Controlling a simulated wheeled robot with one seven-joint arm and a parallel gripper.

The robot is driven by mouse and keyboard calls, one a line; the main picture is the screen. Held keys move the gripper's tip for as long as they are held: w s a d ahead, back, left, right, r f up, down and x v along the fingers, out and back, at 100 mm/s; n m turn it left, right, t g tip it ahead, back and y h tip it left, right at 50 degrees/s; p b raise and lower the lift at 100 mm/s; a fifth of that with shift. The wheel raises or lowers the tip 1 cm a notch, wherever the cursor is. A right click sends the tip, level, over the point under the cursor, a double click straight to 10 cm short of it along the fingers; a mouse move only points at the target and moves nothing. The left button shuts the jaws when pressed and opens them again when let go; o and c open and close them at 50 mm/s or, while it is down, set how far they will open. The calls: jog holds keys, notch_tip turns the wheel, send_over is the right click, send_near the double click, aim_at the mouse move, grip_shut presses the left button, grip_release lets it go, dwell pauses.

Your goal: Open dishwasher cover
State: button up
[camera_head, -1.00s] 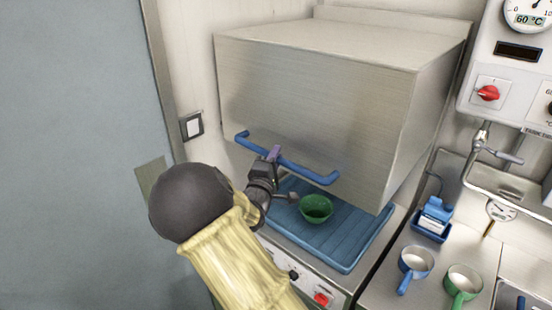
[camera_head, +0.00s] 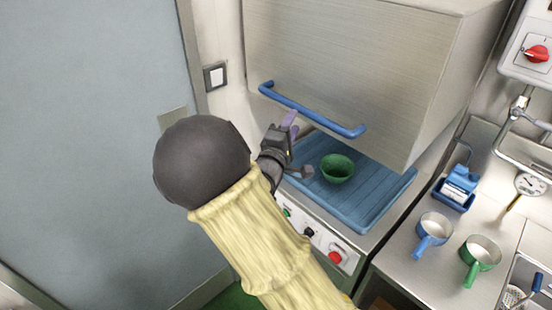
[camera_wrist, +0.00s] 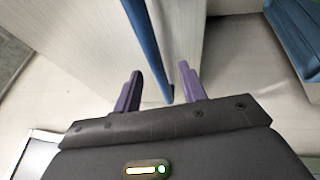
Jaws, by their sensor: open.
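The dishwasher cover (camera_head: 350,60) is a large brushed-metal hood. It stands raised, with a gap between its lower edge and the machine below. A blue bar handle (camera_head: 315,112) runs along its lower front; it also shows in the wrist view (camera_wrist: 150,50). My gripper (camera_head: 291,118) is open and empty, just below and in front of the handle's left half. In the wrist view my two purple fingers (camera_wrist: 160,88) are spread, and the handle lies in line with the gap between them. How far off it is cannot be told there.
A green bowl (camera_head: 337,168) sits on a blue rack (camera_head: 375,205) under the hood. A counter on the right holds a blue-handled pan (camera_head: 432,230) and a green-handled pan (camera_head: 480,252). A grey door (camera_head: 90,130) stands at left.

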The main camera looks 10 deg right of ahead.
jog(key=b+v, duration=0.2)
jog(key=v, duration=0.9)
jog(key=shift+f, duration=0.1)
notch_tip(320, 180, down, 11)
jog(key=d+m+g+y, duration=0.3)
jog(key=m+g+y, duration=0.3)
jog(key=y, duration=0.2)
jog(key=s+d+f+m+g+y, duration=0.1)
jog(key=s+d+m+g, duration=0.1)
jog(key=s, duration=0.5)
jog(key=s+d+f+m+g+y, duration=0.1)
jog(key=s+d+m+g, duration=0.2)
jog(key=s+g, duration=0.3)
jog(key=shift+s+d+m+g, duration=0.3)
jog(key=shift+s+m, duration=0.5)
jog(key=shift+s, duration=0.35)
jog(key=shift+f, duration=0.1)
